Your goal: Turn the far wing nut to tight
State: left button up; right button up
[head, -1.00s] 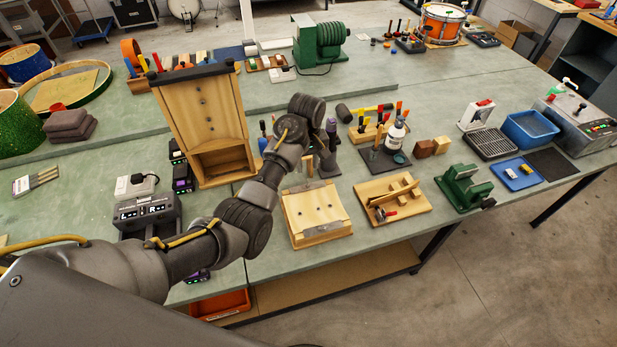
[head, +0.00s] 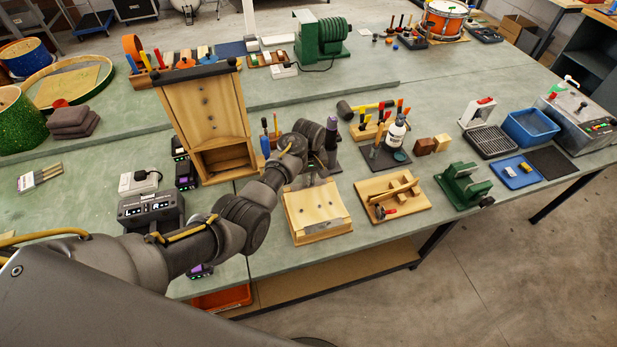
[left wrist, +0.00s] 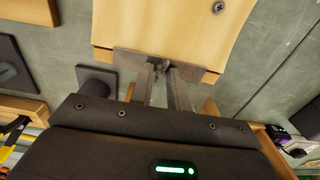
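The pale wooden block (head: 318,212) lies on the green bench, with a metal plate along its near edge. In the left wrist view, the block (left wrist: 165,22) fills the top, with a grey metal plate (left wrist: 128,64) at its edge. My left gripper (left wrist: 161,72) points at this plate, its two fingers a small gap apart. A small dark piece, seemingly the far wing nut (left wrist: 160,67), is between the fingertips. I cannot tell whether they press on it. In the head view, my left wrist hides much of the block's far edge. My right gripper is out of view.
A tall wooden stand (head: 207,115) is close left of my arm. A dark upright tool (head: 331,140) stands just right of my wrist. A wooden fixture (head: 393,197) and a green cradle (head: 463,185) are to the right. Bare bench separates them.

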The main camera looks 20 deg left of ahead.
pick_arm(q)
grip_shut()
